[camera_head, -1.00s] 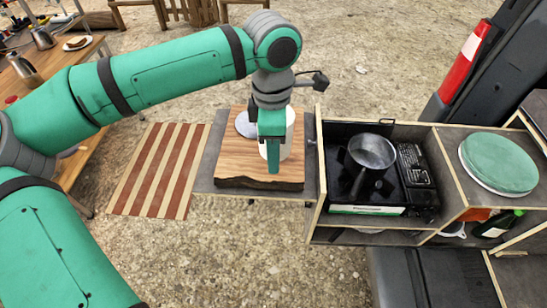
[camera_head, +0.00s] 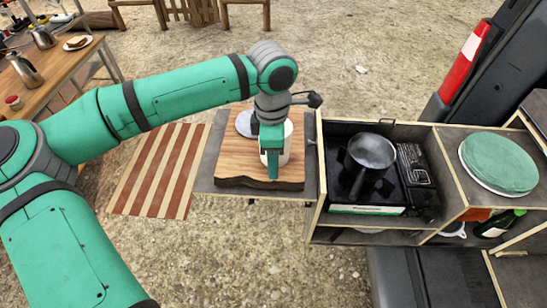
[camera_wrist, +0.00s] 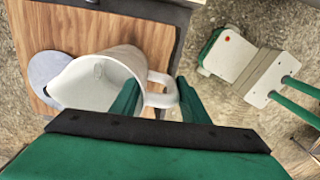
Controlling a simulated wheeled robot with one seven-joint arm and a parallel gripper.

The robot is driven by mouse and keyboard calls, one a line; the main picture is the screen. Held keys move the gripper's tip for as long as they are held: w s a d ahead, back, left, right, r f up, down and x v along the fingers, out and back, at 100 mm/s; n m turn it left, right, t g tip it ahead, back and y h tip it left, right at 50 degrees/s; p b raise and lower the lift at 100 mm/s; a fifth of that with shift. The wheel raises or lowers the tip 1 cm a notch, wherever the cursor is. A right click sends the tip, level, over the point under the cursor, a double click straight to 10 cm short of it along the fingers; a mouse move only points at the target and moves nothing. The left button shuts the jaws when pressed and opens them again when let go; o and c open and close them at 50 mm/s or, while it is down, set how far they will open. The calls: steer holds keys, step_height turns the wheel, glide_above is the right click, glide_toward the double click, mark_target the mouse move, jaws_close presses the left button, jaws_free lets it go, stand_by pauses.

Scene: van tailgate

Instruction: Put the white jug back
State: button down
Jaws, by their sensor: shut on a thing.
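The white jug (camera_head: 287,142) is upright over the wooden board (camera_head: 228,172), partly hidden behind my gripper (camera_head: 272,165) in the head view. In the wrist view the jug (camera_wrist: 98,82) shows its open, empty-looking mouth and spout to the left, with its handle toward my fingers. My gripper (camera_wrist: 160,100) is shut on the handle, one finger inside the loop and one outside. I cannot tell whether the jug's base touches the board. A grey-white round disc (camera_head: 245,122) lies on the board just left of the jug.
Right of the board, a kitchen box holds a black stove (camera_head: 345,190) with a pan (camera_head: 372,152) on it. Green plates (camera_head: 498,162) stand farther right. A striped mat (camera_head: 158,170) lies left. The board's front left part is clear.

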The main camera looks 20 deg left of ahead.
steer(key=c, duration=1)
jaws_free()
